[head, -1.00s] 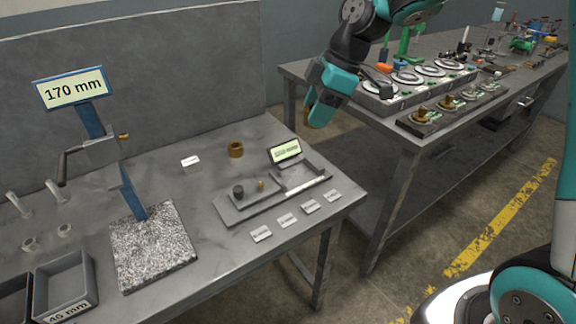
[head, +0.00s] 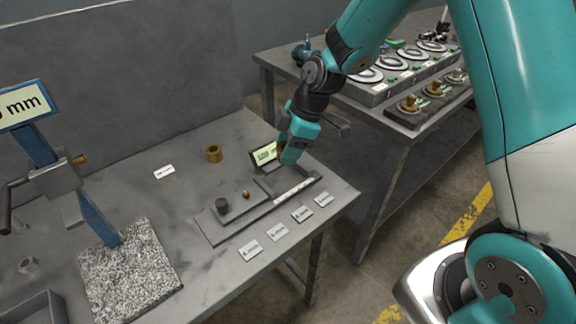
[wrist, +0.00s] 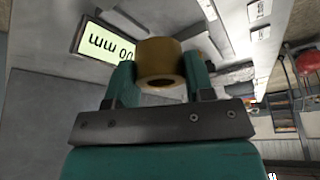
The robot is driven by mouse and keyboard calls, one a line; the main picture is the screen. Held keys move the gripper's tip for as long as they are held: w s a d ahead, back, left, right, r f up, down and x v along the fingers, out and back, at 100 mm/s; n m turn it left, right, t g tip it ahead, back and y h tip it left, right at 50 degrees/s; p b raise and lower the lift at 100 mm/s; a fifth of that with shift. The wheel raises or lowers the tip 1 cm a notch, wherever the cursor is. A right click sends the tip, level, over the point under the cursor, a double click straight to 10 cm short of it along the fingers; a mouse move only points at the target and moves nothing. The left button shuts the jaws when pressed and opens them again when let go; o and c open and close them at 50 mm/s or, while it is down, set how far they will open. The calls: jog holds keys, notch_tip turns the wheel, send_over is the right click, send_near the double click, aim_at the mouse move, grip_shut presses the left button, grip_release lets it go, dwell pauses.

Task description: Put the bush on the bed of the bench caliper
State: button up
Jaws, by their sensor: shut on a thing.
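The bush, a short brass-coloured ring (wrist: 160,60), is held between the two teal fingers of my gripper (wrist: 160,82) in the wrist view. In the head view my gripper (head: 286,157) is over the right rear part of the bench caliper, close to its display (head: 265,154), partly covering it. The head view mostly hides the held bush. I cannot tell the exact gap between bush and bed.
A second brass ring (head: 213,154) and a white label (head: 164,171) stand behind the caliper. Several label plates (head: 250,250) lie along its front. A blue height gauge on a granite plate (head: 130,275) stands at left. Another bench (head: 400,135) is behind right.

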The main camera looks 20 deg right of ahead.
aim_at(283, 178)
jog(key=shift+f, duration=3)
jog(key=shift+f, duration=0.2)
jog(key=o, duration=0.7)
